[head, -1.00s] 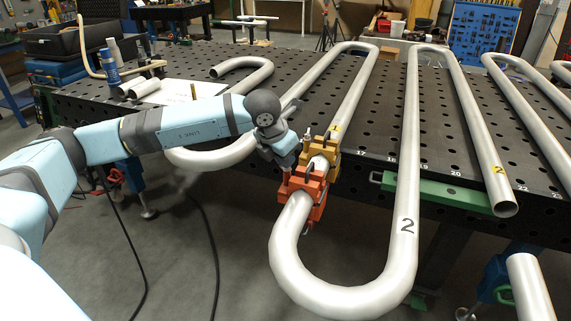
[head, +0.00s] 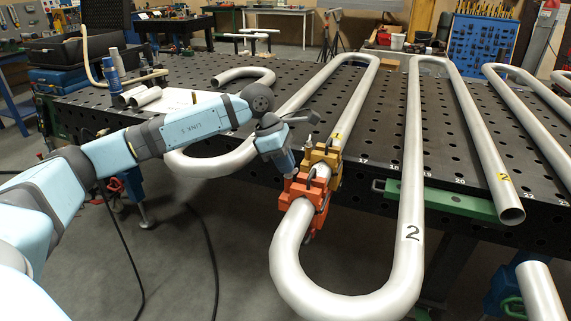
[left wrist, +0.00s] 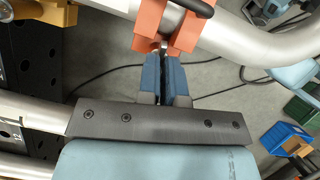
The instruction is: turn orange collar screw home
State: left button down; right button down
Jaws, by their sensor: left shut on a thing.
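The orange collar (head: 301,194) sits around the silver coil pipe (head: 291,240), just below a yellow collar (head: 332,153) at the table edge. My left gripper (head: 291,173) comes down at a slant to the orange collar's upper left side. In the left wrist view the orange collar (left wrist: 148,22) is at the top. There the blue fingers of my left gripper (left wrist: 162,57) are closed together on the small metal screw (left wrist: 163,46) at the collar's edge. The fingers hide most of the screw, so its depth cannot be told. My right gripper is not in view.
The black perforated table (head: 390,110) carries more silver coils (head: 478,130). The pipe's U-bend hangs out past the table's front edge over open floor. A green bar (head: 440,199) runs along that edge.

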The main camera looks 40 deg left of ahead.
pick_arm(q)
jog(key=m+g, duration=0.1)
jog(key=m, duration=0.3)
jog(key=m+g+b, duration=0.1)
jog(key=m, duration=0.1)
jog(key=shift+w+g, duration=0.25)
jog(key=shift+g, duration=0.05)
jog(key=m+g+b, duration=0.1)
jog(key=m, duration=0.2)
jog(key=m+g+b, duration=0.1)
jog(key=m, duration=0.2)
jog(key=shift+w+m+y, duration=0.2)
jog(key=shift+m+y, duration=0.1)
jog(key=shift+m, duration=0.1)
jog(key=m+y, duration=0.1)
jog(key=m, duration=0.2)
jog(key=shift+d+r+g, duration=0.1)
jog(key=shift+g, duration=0.3)
jog(key=shift+w+m+y, duration=0.1)
jog(key=shift+m+y, duration=0.3)
jog(key=shift+m, duration=0.9)
jog(key=shift+g, duration=0.3)
jog(key=c, duration=1.3)
grip_release()
jog(key=shift+p+v, duration=2.25)
jog(key=shift+v, duration=4.6)
